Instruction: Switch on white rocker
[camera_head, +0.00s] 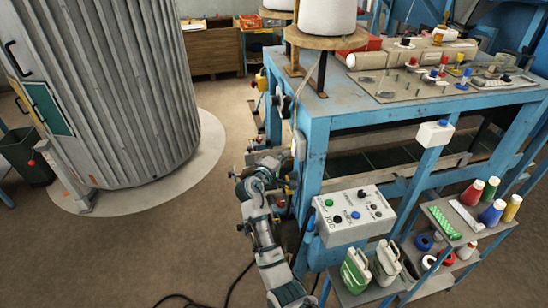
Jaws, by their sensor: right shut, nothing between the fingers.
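A small white switch-like fitting (300,145) sits on the left front leg of the blue machine table; it is too small to tell whether it is the white rocker or how it is set. A light grey control box (343,229) with green, blue, black and red buttons is mounted low on the table's near side. No white rocker can be made out on it. My right arm rises from the bottom middle. My right gripper (266,160) is shut and empty, left of the table leg, apart from the white fitting in the picture. My left gripper is out of view.
The blue table (365,118) carries thread cones, spools and a plate of parts. A shelf (440,208) at lower right holds bottles and cones. A large ribbed cylinder (110,90) stands at left on a pale disc. The floor between is clear; black cables lie at bottom.

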